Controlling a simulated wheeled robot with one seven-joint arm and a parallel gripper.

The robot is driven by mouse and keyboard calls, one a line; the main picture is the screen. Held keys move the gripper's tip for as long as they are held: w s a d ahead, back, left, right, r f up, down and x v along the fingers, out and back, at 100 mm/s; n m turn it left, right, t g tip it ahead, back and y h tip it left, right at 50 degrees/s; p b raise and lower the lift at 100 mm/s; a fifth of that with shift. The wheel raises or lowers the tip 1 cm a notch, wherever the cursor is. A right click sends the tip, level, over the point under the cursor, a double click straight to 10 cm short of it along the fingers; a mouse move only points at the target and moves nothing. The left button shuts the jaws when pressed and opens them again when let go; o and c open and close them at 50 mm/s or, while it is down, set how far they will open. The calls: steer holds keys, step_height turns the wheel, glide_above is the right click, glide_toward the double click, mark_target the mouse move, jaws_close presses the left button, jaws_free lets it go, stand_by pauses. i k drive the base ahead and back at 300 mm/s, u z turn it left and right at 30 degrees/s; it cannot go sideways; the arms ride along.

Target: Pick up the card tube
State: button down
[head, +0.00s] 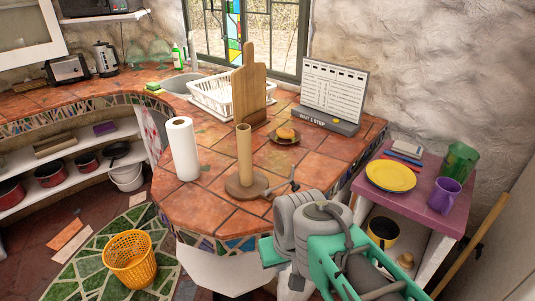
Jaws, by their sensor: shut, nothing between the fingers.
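The card tube (244,155) is a plain brown cylinder. It stands upright on a round wooden base (234,189) near the front of the tiled counter. My gripper (272,190) is low over the counter, just right of the base, with its fingers shut and empty. It appears apart from the tube; whether it touches the base is hard to tell. My arm reaches in from the lower right. The tube is fully in view.
A white paper roll (183,149) stands to the left of the tube. Behind are a wooden board (249,85), a dish rack (212,98), a plate (283,140) with a round bun-like item, and a sign stand (330,98). Tiles between them are bare.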

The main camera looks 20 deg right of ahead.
mark_target(243, 132)
steer(key=u, duration=0.35)
steer(key=k, duration=0.45)
steer(key=u, duration=1.1)
steer(key=i, duration=1.15)
steer(key=z, duration=0.5)
